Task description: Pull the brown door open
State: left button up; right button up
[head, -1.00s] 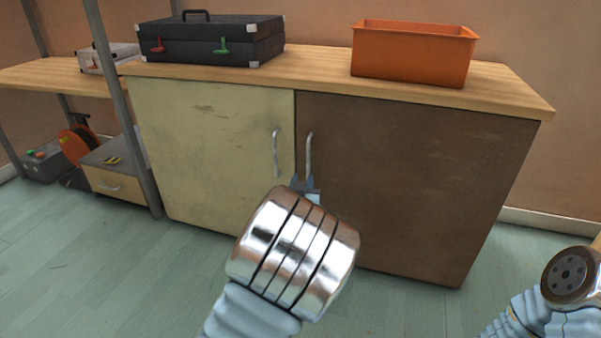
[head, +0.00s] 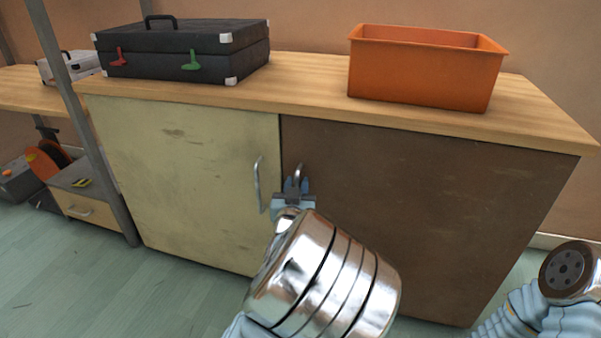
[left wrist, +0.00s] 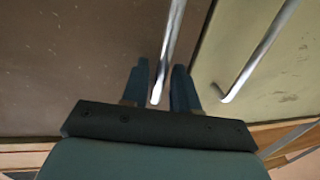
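The brown door (head: 420,200) is the right door of the cabinet and looks shut. Its upright metal bar handle (head: 301,172) is near its left edge and partly hidden by my left gripper (head: 294,188). In the left wrist view, the brown door (left wrist: 70,60) fills the left side and its handle (left wrist: 171,45) runs down between the two blue fingers of my left gripper (left wrist: 160,88). The fingers are apart, one on each side of the handle, with a visible gap on the left side. My right gripper is not in view; only part of my right arm shows.
The cream door (head: 190,170), with its own handle (head: 258,185), is directly left. A black case (head: 180,50) and an orange bin (head: 425,75) stand on the wooden top (head: 310,85). Green floor (head: 185,290) is clear in front of the cabinet.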

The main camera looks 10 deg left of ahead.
pick_arm(q)
jog(key=shift+w, duration=0.3)
jog(key=shift+c, duration=0.4)
jog(key=shift+a, duration=0.1)
grip_shut()
